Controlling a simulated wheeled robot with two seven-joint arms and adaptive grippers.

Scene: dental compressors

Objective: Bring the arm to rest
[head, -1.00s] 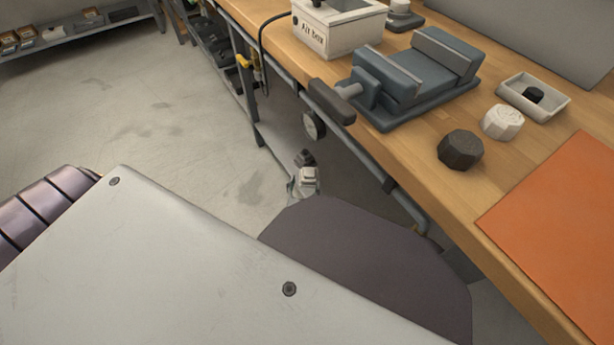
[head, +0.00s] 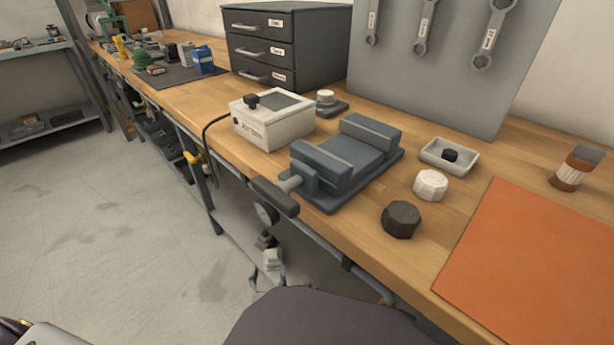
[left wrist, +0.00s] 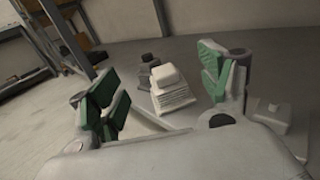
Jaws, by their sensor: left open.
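My left gripper (left wrist: 158,72) shows in the left wrist view with its two green-padded fingers spread wide apart. A white ribbed block (left wrist: 171,90) and a dark piece beside it show beyond and between the fingers. The fingers do not appear to touch them. My right gripper is in neither view.
The wooden workbench holds a blue-grey vise (head: 345,163), a white box (head: 270,120), a dark knob (head: 401,220), a white knob (head: 430,185), a small tray (head: 450,155), an orange mat (head: 540,260) and a drawer cabinet (head: 288,45). Floor at left is clear.

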